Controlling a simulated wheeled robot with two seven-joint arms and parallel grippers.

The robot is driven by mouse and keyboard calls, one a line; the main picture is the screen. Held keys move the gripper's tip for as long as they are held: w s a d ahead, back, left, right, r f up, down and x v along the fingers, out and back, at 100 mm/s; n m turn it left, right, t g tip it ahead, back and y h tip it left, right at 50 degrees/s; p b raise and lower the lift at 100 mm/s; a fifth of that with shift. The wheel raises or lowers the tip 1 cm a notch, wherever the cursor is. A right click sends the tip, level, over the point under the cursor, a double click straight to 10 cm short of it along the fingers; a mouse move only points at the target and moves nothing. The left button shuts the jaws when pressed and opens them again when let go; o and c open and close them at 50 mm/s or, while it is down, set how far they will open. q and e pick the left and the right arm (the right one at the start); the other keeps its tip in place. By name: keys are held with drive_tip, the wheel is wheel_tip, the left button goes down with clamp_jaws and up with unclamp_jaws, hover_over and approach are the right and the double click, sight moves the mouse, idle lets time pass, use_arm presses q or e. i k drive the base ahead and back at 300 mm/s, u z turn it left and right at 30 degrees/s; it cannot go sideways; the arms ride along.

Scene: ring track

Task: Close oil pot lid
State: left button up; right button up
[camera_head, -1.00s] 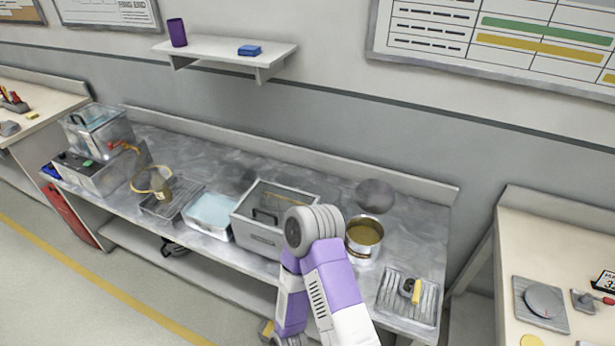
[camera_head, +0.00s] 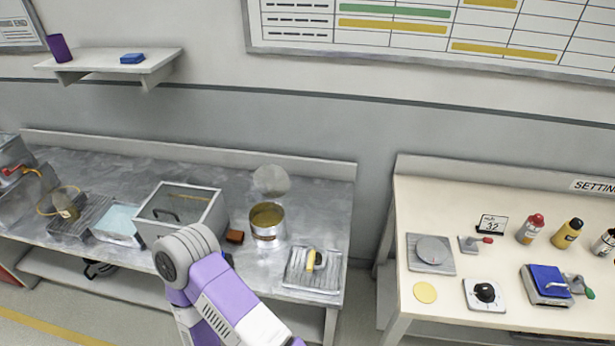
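The oil pot (camera_head: 268,237) is a round metal pot on the grey metal bench, with brownish-yellow oil (camera_head: 267,215) visible inside. Its top is uncovered. A round grey lid (camera_head: 271,180) shows just behind and above the pot, its face turned toward me. I cannot tell how it joins the pot. One of my purple and white arms (camera_head: 222,297) is in the lower middle, in front of the bench and left of the pot. Neither of my grippers shows, so their states are hidden.
A grey lidded box (camera_head: 190,226) stands left of the pot, with a small brown block (camera_head: 235,237) between them. A ribbed tray (camera_head: 313,271) with a yellow-handled tool lies right of the pot. A cream table (camera_head: 450,207) stands farther right, across a gap.

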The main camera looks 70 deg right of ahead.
sight(271, 181)
drive_tip(key=k, duration=0.4)
drive_tip(key=z, duration=0.85)
